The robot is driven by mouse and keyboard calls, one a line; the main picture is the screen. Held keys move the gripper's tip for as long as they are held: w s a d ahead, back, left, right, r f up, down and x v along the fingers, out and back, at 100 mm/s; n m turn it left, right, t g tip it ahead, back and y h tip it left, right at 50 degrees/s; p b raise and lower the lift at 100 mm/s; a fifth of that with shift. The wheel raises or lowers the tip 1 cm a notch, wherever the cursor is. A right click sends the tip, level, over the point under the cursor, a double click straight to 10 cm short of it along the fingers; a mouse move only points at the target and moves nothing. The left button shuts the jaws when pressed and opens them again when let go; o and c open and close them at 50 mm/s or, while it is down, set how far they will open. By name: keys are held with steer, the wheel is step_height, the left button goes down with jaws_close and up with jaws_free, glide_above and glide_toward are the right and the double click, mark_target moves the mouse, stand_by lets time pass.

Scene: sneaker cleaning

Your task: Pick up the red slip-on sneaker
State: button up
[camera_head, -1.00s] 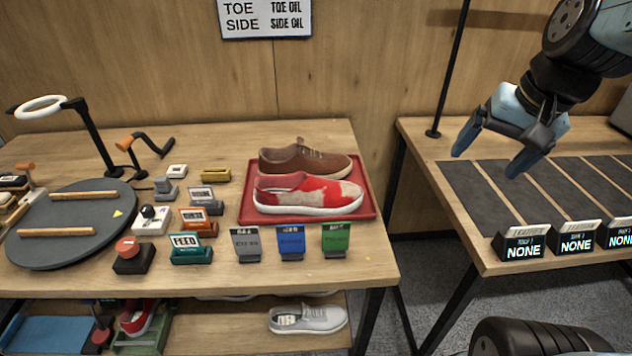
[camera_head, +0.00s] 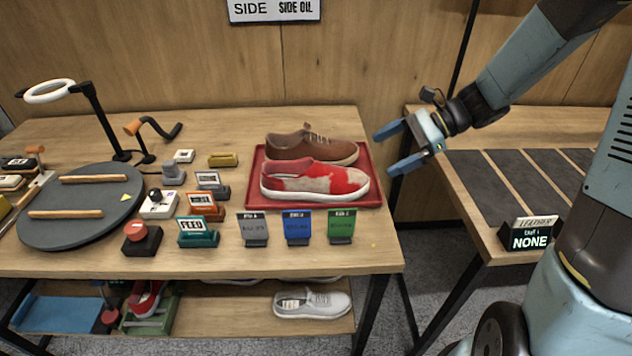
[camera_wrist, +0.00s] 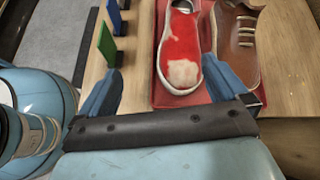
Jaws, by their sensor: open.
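The red slip-on sneaker (camera_head: 315,181) has pale worn patches and a white sole. It lies on the red tray (camera_head: 250,196), in front of a brown lace-up shoe (camera_head: 312,148). My gripper (camera_head: 385,152) is open and empty just right of the tray, apart from both shoes, its fingers pointing left. In the wrist view the red sneaker (camera_wrist: 181,45) lies beyond and between my open fingers (camera_wrist: 165,90), with its pale toe end nearest. The brown shoe (camera_wrist: 237,40) is beside it on the right.
Grey, blue and green cards (camera_head: 297,228) stand in front of the tray. A dark round turntable (camera_head: 80,215) and several small labelled blocks are at left. A second table with dark mats (camera_head: 477,185) is at right, across a gap.

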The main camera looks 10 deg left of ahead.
mark_target(327, 167)
steer(key=a+f+m, duration=0.1)
steer(key=a+f, duration=0.2)
steer(key=a, duration=0.2)
steer(key=w+a+f+m+y, duration=0.1)
steer(key=a+f, duration=0.1)
steer(key=a, duration=0.3)
steer(key=a+f+m+y, duration=0.1)
steer(key=a+f, duration=0.2)
steer(key=a, duration=0.2)
steer(key=shift+w+f, duration=0.25)
steer(key=shift+f, duration=0.05)
steer(key=c, duration=1.6)
